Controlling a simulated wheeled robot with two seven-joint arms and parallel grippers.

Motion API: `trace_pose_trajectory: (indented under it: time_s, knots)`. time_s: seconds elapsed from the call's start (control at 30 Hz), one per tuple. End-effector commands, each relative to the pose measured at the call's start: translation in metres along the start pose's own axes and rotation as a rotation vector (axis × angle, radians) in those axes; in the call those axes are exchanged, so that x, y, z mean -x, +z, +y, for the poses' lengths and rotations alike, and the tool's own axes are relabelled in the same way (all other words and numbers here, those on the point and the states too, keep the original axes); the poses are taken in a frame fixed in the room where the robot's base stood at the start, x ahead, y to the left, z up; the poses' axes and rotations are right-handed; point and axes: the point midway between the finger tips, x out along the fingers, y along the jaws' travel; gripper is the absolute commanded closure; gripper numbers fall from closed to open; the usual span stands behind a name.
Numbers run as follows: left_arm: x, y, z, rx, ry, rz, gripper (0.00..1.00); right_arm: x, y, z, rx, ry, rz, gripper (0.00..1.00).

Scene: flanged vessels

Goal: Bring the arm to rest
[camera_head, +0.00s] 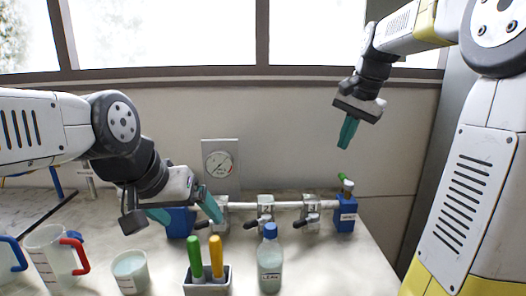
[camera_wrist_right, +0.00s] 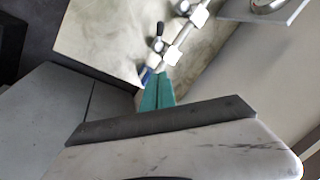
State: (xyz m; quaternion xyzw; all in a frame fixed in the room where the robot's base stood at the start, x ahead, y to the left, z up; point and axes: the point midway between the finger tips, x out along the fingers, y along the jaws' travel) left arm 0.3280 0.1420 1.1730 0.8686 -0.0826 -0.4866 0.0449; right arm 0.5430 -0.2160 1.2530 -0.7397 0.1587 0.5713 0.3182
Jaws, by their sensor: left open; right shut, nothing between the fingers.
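My right gripper (camera_head: 347,133) is raised in the air at the upper right, its teal fingers together and empty, pointing down above the right end of the pipe. In the right wrist view its fingers (camera_wrist_right: 157,93) also lie closed against each other. My left gripper (camera_head: 186,212) is low over the left of the table, its teal fingers spread apart. A blue block (camera_head: 179,222) at the pipe's left end shows between the left fingers; I cannot tell whether they touch it.
A pipe (camera_head: 285,206) with several valves runs along the table's back to a blue block (camera_head: 345,216). A gauge (camera_head: 220,163) stands behind. In front are a bottle (camera_head: 270,265), a holder (camera_head: 207,288) with green and yellow handles, a cup (camera_head: 130,271) and mugs (camera_head: 52,257).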

Motion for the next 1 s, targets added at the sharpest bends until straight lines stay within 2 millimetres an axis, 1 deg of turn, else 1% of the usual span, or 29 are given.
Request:
trace_pose_trajectory:
  time_s: [0.03, 0.13, 0.23, 0.3, 0.4, 0.5, 0.6, 0.7, 1.0]
  knots:
    - [0.000, 0.000, 0.000, 0.000, 0.000, 0.000, 0.11, 0.008, 0.023, 0.010, 0.066, -0.033, 0.008, 1.00]
    - [0.000, 0.000, 0.000, 0.000, 0.000, 0.000, 0.11, 0.013, 0.068, 0.027, 0.215, -0.083, 0.034, 1.00]
    - [0.000, 0.000, 0.000, 0.000, 0.000, 0.000, 0.11, 0.012, 0.113, 0.044, 0.369, -0.121, 0.075, 1.00]
    - [0.000, 0.000, 0.000, 0.000, 0.000, 0.000, 0.11, 0.008, 0.143, 0.057, 0.472, -0.137, 0.106, 1.00]
    - [0.000, 0.000, 0.000, 0.000, 0.000, 0.000, 0.11, -0.002, 0.178, 0.074, 0.595, -0.147, 0.151, 1.00]
    - [0.000, 0.000, 0.000, 0.000, 0.000, 0.000, 0.11, -0.012, 0.202, 0.087, 0.684, -0.148, 0.186, 1.00]
    - [0.000, 0.000, 0.000, 0.000, 0.000, 0.000, 0.11, -0.019, 0.215, 0.094, 0.737, -0.145, 0.206, 1.00]
    - [0.000, 0.000, 0.000, 0.000, 0.000, 0.000, 0.11, -0.022, 0.219, 0.097, 0.756, -0.143, 0.213, 1.00]
    - [0.000, 0.000, 0.000, 0.000, 0.000, 0.000, 0.11, -0.022, 0.219, 0.097, 0.757, -0.143, 0.212, 1.00]
